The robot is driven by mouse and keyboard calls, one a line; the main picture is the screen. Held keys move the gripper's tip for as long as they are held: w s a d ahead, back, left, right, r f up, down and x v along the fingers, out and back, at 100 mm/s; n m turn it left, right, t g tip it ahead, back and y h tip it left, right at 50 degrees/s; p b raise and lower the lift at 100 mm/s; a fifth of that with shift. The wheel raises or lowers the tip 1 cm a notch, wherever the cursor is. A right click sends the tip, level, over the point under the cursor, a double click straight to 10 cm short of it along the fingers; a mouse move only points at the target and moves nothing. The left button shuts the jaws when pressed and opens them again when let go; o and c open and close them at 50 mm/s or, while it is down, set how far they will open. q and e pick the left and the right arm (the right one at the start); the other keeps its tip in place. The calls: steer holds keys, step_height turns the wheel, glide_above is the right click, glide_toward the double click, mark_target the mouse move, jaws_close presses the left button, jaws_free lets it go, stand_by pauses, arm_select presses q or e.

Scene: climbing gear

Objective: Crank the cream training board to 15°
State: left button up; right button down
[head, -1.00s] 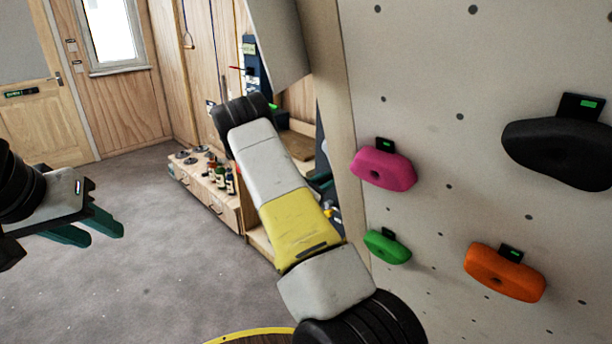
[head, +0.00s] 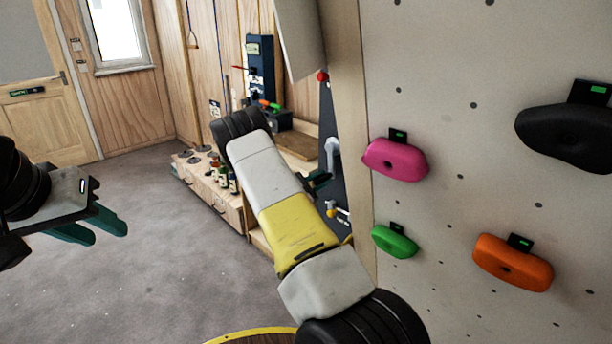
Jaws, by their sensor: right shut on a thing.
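The cream training board (head: 430,100) fills the right side of the head view, bearing pink, green, orange and black holds. Its left edge runs steeply down the picture. My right arm crosses the middle. My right gripper (head: 318,182) shows only as a small dark teal part behind the arm, beside the dark side panel (head: 327,120) at the board's edge. It is shut on what seems to be the crank handle, which the arm hides. My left gripper (head: 98,228) is open and empty at the left, above the carpet, away from the board.
A low wooden cabinet (head: 208,185) with bottles and small items stands behind my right arm. A yellow-edged round surface (head: 250,335) shows at the bottom. A wooden door (head: 45,125) is at the far left. Grey carpet (head: 150,260) is clear in between.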

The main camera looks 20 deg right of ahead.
steer(key=shift+w+a+m, duration=0.35)
steer(key=shift+w+m, duration=0.35)
steer(key=shift+m, duration=0.2)
steer(key=c, duration=1.1)
jaws_free()
steer(key=shift+c, duration=0.2)
steer(key=shift+s, duration=0.1)
steer(key=v, duration=0.7)
steer(key=shift+a, duration=0.35)
steer(key=shift+s+a, duration=0.1)
steer(key=shift+s, duration=0.05)
